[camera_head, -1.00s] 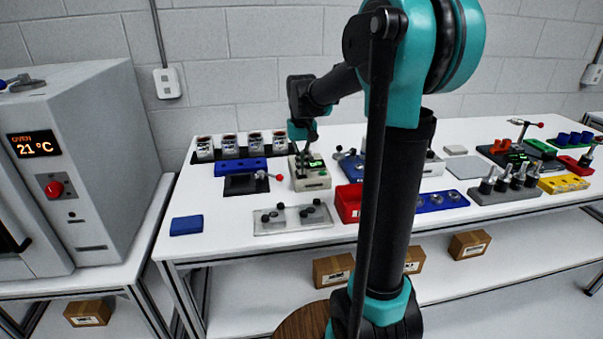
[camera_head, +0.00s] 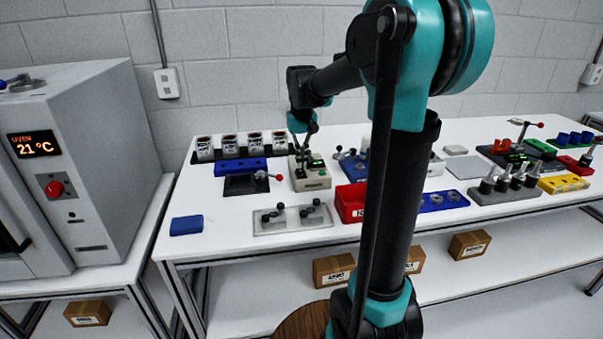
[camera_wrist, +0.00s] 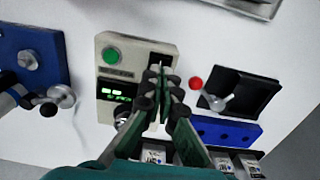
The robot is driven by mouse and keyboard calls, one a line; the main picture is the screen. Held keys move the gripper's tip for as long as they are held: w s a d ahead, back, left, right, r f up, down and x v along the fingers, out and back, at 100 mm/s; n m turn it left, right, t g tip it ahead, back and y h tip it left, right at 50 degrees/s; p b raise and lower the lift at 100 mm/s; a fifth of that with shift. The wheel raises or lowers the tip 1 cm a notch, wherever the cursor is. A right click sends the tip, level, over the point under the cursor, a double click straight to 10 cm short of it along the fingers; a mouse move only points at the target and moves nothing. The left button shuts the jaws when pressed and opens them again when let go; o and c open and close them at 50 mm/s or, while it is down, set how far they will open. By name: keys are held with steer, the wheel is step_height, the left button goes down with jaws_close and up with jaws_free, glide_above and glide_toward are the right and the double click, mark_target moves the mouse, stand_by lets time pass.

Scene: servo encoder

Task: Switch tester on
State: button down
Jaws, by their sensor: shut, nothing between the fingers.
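The tester (camera_head: 316,183) is a beige box on the white table. It also shows in the wrist view (camera_wrist: 138,47). On it I see a round green button (camera_wrist: 112,56), a display with lit green marks (camera_wrist: 116,92), and a dark recess on the right side (camera_wrist: 161,61). A knob (camera_wrist: 122,117) is partly hidden by my gripper. My gripper (camera_wrist: 162,74) is shut and empty, with its fingertips over the right part of the tester, right of the green button. I cannot tell whether the tips touch it. In the head view my gripper (camera_head: 303,152) is small and above the tester.
A black fixture with a red-ball lever (camera_wrist: 240,90) and a blue holed block (camera_wrist: 225,133) lie right of the tester in the wrist view. A blue fixture (camera_wrist: 30,55) lies left.

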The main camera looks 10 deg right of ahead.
mark_target(302, 175)
steer(key=shift+r, duration=2.05)
steer(key=shift+s, duration=0.15)
